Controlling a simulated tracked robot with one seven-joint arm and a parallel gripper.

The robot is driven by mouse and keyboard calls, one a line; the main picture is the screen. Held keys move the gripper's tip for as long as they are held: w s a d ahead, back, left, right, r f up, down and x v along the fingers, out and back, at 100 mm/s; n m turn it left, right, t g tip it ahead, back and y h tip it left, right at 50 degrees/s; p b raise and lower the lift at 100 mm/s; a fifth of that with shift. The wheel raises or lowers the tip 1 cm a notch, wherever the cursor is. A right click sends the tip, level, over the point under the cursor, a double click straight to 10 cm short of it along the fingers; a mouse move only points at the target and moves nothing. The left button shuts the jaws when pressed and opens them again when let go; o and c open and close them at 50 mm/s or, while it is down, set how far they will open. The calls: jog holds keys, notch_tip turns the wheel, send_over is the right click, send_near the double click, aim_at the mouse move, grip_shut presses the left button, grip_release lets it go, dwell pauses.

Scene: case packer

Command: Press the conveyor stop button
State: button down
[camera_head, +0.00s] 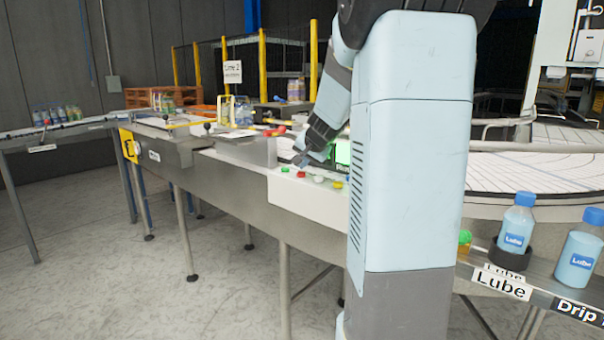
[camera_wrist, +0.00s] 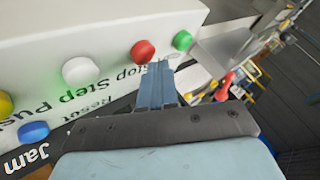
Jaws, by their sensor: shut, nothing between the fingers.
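The control panel (camera_wrist: 60,30) is white with a row of coloured buttons. A red button (camera_wrist: 143,51) sits beside the printed word "Stop" and also shows in the head view (camera_head: 301,174). A green button (camera_wrist: 182,40) is to its right and a white button (camera_wrist: 79,70) to its left in the wrist view. My gripper (camera_wrist: 160,66) is shut and empty, its fingertips close to the red button, between it and the green one. In the head view my gripper (camera_head: 299,161) is just over the panel's button row. I cannot tell whether it touches anything.
A yellow button (camera_wrist: 5,104) and a blue button (camera_wrist: 33,132) are farther left on the panel. A lit green screen (camera_head: 342,151) stands behind the buttons. The conveyor (camera_head: 180,152) extends left. Lube bottles (camera_head: 516,225) stand on a shelf at right.

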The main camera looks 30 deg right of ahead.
aim_at(303, 173)
jog(key=shift+f, duration=0.5)
dwell(0.8)
jog(key=shift+r, duration=0.95)
jog(key=shift+r, duration=2.5)
